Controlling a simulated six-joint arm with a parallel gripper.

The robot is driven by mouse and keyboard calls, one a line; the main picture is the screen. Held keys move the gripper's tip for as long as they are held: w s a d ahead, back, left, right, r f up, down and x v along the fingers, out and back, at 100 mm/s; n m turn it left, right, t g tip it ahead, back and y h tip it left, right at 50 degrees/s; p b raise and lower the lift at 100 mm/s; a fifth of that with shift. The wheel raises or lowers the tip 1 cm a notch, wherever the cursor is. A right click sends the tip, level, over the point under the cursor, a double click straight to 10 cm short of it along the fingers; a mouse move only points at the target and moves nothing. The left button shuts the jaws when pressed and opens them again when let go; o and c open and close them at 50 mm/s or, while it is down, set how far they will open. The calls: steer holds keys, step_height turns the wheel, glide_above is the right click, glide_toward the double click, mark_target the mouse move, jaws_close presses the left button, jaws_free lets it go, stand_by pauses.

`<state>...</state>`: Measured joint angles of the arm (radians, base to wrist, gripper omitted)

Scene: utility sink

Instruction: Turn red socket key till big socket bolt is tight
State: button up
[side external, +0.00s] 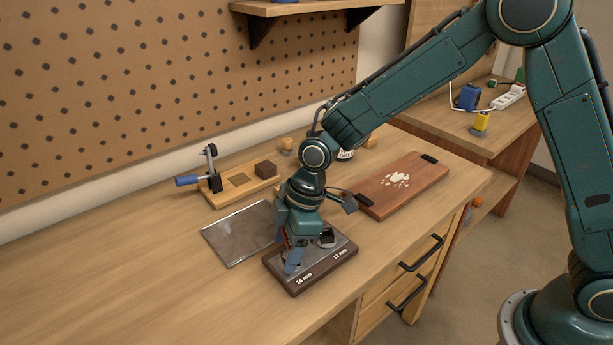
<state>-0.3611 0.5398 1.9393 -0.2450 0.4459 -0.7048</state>
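The dark bolt block (311,277) lies near the front edge of the bench, with "16 mm" and "12 mm" printed on its front strip. My gripper (291,262) points down over its left, 16 mm end. A small trace of red (285,239) shows beside the fingers; it may be the red socket key, but most of it is hidden. The big socket bolt is hidden behind my gripper. A small dark fitting (326,238) stands on the 12 mm end. I cannot tell whether the fingers are open or closed on the key.
A grey metal plate (232,238) lies just left of the block. A reddish board (401,184) lies at the back right. The left of the bench is clear.

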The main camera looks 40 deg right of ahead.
mark_target(284, 235)
steer(key=shift+c, duration=0.2)
steer(key=m, duration=0.3)
steer(key=shift+t, duration=0.4)
steer(key=m, duration=0.2)
steer(key=m+h, duration=0.1)
steer(key=shift+s+f+m+t, duration=0.15)
steer(key=shift+f+m+t, duration=0.05)
steer(key=shift+m+t, duration=0.2)
steer(key=m+h, duration=0.1)
steer(key=m, duration=0.2)
steer(key=shift+s+a+f, duration=0.1)
steer(key=shift+f, duration=0.1)
steer(key=m+h, duration=0.1)
steer(key=m, duration=0.3)
steer(key=shift+f, duration=0.1)
steer(key=shift+r, duration=0.2)
steer(key=shift+w+r+t, duration=0.2)
steer(key=shift+r+t, duration=0.1)
steer(key=shift+r, duration=1.95)
